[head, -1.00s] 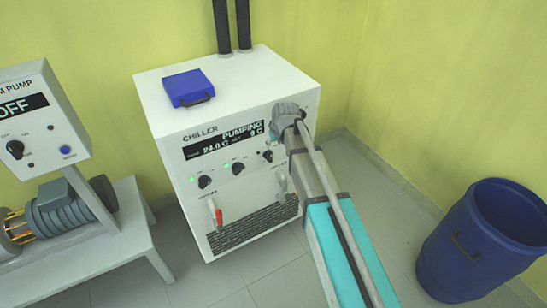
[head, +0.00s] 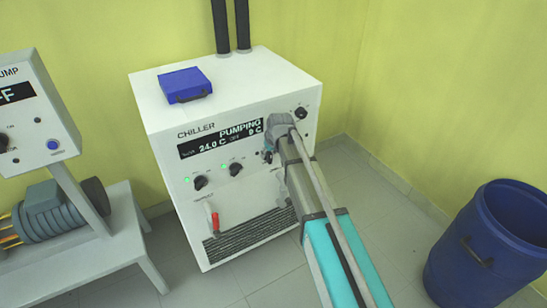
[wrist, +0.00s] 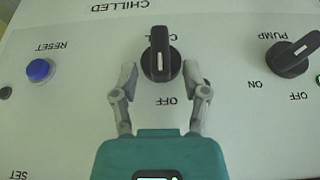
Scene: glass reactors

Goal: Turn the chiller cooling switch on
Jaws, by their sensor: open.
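The white chiller (head: 255,215) stands against the wall, its display (head: 215,140) reading PUMPING and 24.0 C. In the wrist view, which shows the panel upside down, a black rotary switch (wrist: 161,52) sits in the middle with its handle standing straight in the picture. OFF is printed below it; its own label is mostly hidden. My gripper (wrist: 160,76) is open, its two grey fingers to either side of the switch's lower part, with gaps visible. Contact cannot be judged. In the head view my gripper (head: 268,154) is in front of the panel and largely covers this switch.
The pump switch (wrist: 289,58) and a blue reset button (wrist: 38,70) flank the middle switch. Green lamps show beside the two left switches. A blue case (head: 185,84) lies on the chiller. A bench with a pump (head: 60,208) is left; a blue bin (head: 485,245) is right.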

